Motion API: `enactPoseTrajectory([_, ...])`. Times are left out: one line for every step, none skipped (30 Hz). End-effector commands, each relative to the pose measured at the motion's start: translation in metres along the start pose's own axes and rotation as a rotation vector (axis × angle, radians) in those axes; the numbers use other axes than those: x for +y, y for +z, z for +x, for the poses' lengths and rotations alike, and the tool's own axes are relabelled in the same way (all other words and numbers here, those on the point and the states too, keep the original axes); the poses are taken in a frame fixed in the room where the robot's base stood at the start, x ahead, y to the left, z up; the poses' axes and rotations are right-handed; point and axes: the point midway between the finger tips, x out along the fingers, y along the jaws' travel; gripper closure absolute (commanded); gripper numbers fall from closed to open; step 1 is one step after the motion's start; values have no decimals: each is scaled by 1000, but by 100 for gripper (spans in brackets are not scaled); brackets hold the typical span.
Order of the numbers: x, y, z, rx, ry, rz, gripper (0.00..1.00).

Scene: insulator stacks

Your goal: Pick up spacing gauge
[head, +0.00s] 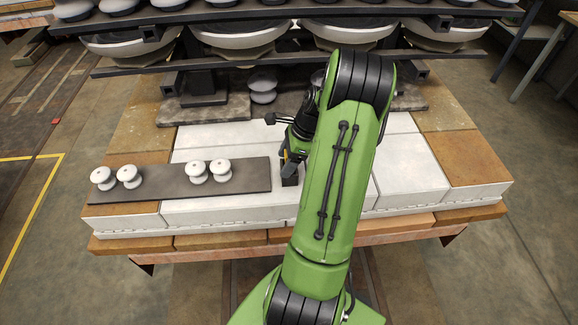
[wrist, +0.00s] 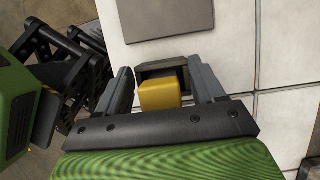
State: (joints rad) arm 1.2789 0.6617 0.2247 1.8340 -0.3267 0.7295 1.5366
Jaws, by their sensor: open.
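In the wrist view a yellow block (wrist: 160,95), which looks like the spacing gauge, sits between my gripper's two grey fingers (wrist: 163,76), with a dark block (wrist: 160,69) just beyond it. Small gaps show between the yellow block and the fingers, so my gripper is open around it. In the head view the gripper (head: 289,165) points down over the white blocks, just right of the dark plate. A bit of yellow (head: 285,156) shows there, with a dark block (head: 290,181) below it. My green arm hides part of this area.
A dark plate (head: 240,175) with several white insulators (head: 221,169) lies left of the gripper; it also shows in the wrist view (wrist: 168,18). Large insulator stacks and dark beams (head: 250,55) stand at the back. White blocks to the right (head: 410,170) are clear.

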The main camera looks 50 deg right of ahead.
Motion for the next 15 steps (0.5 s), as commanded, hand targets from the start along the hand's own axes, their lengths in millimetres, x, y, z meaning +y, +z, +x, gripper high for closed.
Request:
enactPoseTrajectory([0,0,-1,0,0,0,32])
enactPoseTrajectory([0,0,-1,0,0,0,35])
enactPoseTrajectory([0,0,-2,0,0,0,41])
enactPoseTrajectory([0,0,-2,0,0,0,46])
enactPoseTrajectory([0,0,-2,0,-1,0,50])
enactPoseTrajectory([0,0,-2,0,-1,0,56])
enactPoseTrajectory([0,0,-2,0,-1,0,61])
enactPoseTrajectory([0,0,-2,0,-1,0,66])
enactPoseTrajectory([0,0,-2,0,-1,0,72])
enactPoseTrajectory([0,0,-2,0,-1,0,76])
enactPoseTrajectory([0,0,-2,0,-1,0,81])
enactPoseTrajectory([0,0,-2,0,-1,0,87])
enactPoseTrajectory([0,0,-2,0,-1,0,91])
enactPoseTrajectory([0,0,-2,0,-1,0,91])
enactPoseTrajectory([0,0,-2,0,-1,0,91])
